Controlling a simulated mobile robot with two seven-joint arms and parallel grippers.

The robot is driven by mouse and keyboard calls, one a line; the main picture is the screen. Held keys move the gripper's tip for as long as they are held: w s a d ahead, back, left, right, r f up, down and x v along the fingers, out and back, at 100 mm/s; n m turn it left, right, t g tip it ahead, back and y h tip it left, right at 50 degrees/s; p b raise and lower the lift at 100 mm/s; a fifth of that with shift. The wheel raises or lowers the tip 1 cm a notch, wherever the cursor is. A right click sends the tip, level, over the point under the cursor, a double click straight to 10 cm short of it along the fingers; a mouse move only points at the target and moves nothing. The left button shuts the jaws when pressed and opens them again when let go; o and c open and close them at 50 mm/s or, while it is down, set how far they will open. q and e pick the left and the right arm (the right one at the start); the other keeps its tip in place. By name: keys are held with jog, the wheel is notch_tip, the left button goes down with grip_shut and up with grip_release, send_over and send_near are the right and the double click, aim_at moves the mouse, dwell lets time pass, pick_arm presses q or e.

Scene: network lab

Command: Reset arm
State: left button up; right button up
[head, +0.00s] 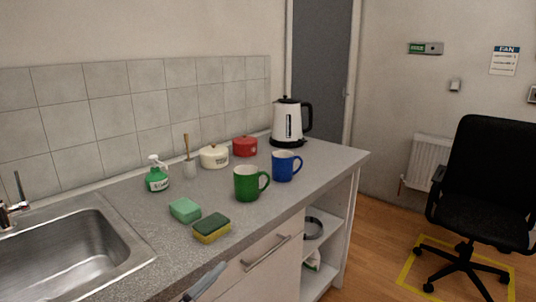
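Neither of my grippers can be made out in the head view. A slim grey piece with a dark edge (204,282) shows at the bottom edge, in front of the counter's front edge. I cannot tell whether it is part of one of my arms. Nothing in view is being held.
The grey counter (150,215) holds a sink (60,255), green spray bottle (157,176), two sponges, green mug (248,183), blue mug (285,166), two lidded pots and a kettle (289,123). Open shelves (322,262) are at its right end. An office chair (482,195) stands at right.

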pick_arm(q)
jog(key=s+a+f+n+y+p, duration=0.1)
jog(key=s+a+f+n+y, duration=0.1)
jog(key=a+f+n+y, duration=0.5)
jog(key=s+a+f+n+y, duration=0.3)
jog(key=f+n+y, duration=0.2)
jog(key=f, duration=0.4)
jog(key=s+a+f+n+g+y, duration=0.2)
jog(key=s+a+f+n+g, duration=0.2)
jog(key=s+f, duration=0.5)
jog(key=shift+s+a+f+g+y, duration=0.3)
jog(key=shift+s+a, duration=0.1)
jog(key=shift+s, duration=0.25)
